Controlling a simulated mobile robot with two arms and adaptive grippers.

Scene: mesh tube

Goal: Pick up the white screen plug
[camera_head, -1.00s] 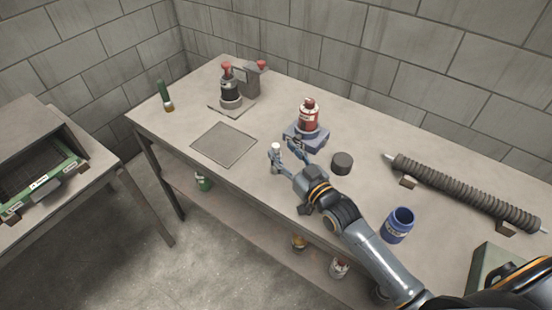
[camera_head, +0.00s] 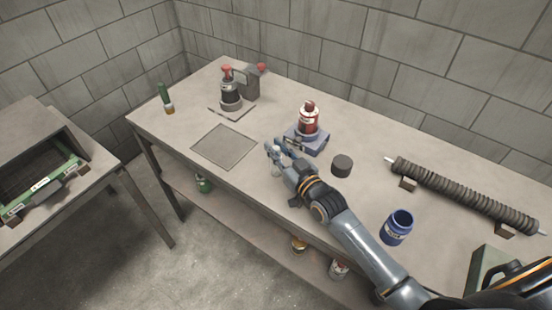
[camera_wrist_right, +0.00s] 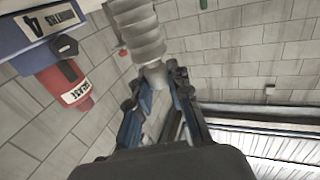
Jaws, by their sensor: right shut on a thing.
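The white screen plug shows in the right wrist view (camera_wrist_right: 137,32) as a pale, ribbed piece with a narrower stem that runs down between the fingertips. My right gripper (camera_wrist_right: 160,85) is shut on that stem. In the head view my right gripper (camera_head: 279,146) is over the table's front part, and a small pale part of the plug (camera_head: 276,170) shows just below the fingers; the rest is mostly hidden by them. I cannot tell whether the plug touches the table. My left gripper is not in view.
A red bottle (camera_head: 308,120) on a blue block (camera_head: 306,140) stands close behind the gripper. A dark cylinder (camera_head: 342,166), a blue jar (camera_head: 397,227) and a long ribbed tube (camera_head: 465,195) are to the right. A flat grey plate (camera_head: 225,147) lies left.

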